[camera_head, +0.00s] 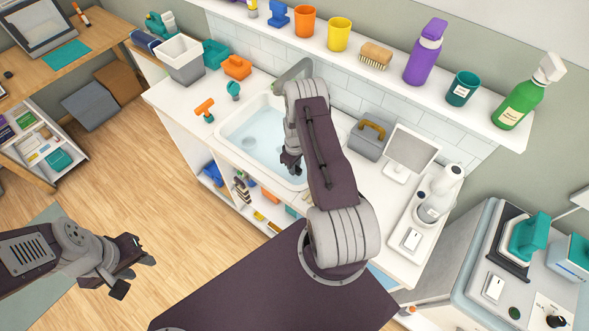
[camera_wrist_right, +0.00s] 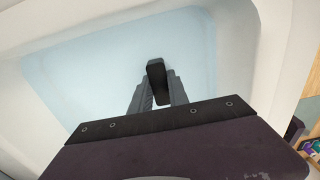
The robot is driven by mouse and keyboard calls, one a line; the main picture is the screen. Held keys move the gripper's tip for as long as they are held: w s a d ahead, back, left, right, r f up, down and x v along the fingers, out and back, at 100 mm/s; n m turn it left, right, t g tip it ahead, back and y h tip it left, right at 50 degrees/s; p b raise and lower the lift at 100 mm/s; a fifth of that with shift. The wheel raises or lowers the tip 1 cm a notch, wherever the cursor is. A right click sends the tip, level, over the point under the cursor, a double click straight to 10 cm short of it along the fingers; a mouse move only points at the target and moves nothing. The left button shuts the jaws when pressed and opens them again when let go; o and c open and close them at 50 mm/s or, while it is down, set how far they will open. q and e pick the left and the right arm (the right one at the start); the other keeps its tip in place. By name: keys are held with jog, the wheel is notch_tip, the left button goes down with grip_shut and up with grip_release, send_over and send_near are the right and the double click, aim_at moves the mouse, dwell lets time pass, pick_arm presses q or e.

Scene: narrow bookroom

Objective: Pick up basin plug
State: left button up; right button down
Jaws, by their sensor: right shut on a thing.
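The basin plug (camera_wrist_right: 157,78) is a small dark piece seen between the fingertips of my right gripper (camera_wrist_right: 158,92) in the right wrist view. My right gripper is shut on it, over the pale blue water of the white basin (camera_wrist_right: 228,50). In the head view the right gripper (camera_head: 291,163) reaches down into the basin (camera_head: 228,126), and the plug is hidden there by the gripper and arm. Whether the plug touches the basin floor I cannot tell. My left gripper (camera_head: 136,274) is open and empty above the wooden floor at lower left, well away from the basin.
A grey tap (camera_head: 294,73) stands behind the basin. An orange-handled tool (camera_head: 204,109) lies on the counter to its left. A grey box (camera_head: 370,137) and a mirror-like panel (camera_head: 411,152) stand to the right. A shelf (camera_head: 350,58) with cups and bottles runs above.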

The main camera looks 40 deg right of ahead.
jog(key=shift+w+r, duration=0.1)
jog(key=shift+r, duration=0.4)
notch_tip(320, 180, up, 8)
jog(key=shift+r+b, duration=0.1)
jog(key=shift+b, duration=0.75)
jog(key=shift+r, duration=0.4)
